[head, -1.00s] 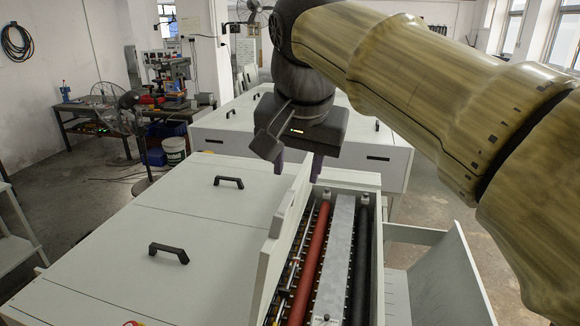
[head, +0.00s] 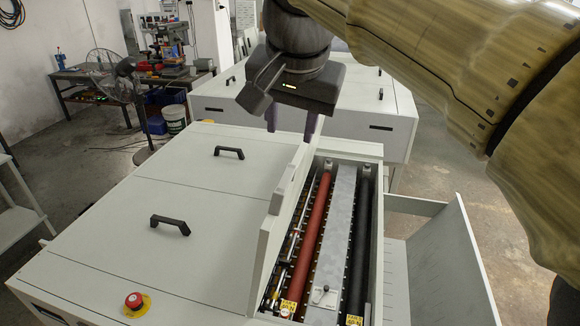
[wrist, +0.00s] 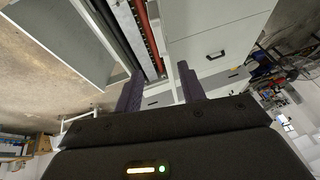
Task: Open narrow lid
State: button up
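The narrow lid (head: 280,205) is a pale grey panel on the plate processor (head: 190,215). It stands tilted up along the left side of the roller bay, which lies exposed. My gripper (head: 289,134) is above the far end of the lid, its two purple fingers pointing down and spread apart. The right finger overlaps the lid's upper far corner in the head view; I cannot tell whether they touch. The wrist view shows the open fingers (wrist: 157,72) with nothing clearly held between them.
The bay holds a red roller (head: 314,220), a metal strip (head: 335,230) and a black roller (head: 359,230). Wide covers with black handles (head: 170,224) lie shut at left, near a red emergency button (head: 134,300). A side tray (head: 435,265) stands at right. Another machine (head: 375,105) is behind.

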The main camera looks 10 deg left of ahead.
aim_at(286, 178)
jog(key=p+x, duration=0.2)
jog(key=x, duration=1.2)
jog(key=shift+a, duration=0.1)
jog(key=shift+s, duration=0.15)
grip_shut()
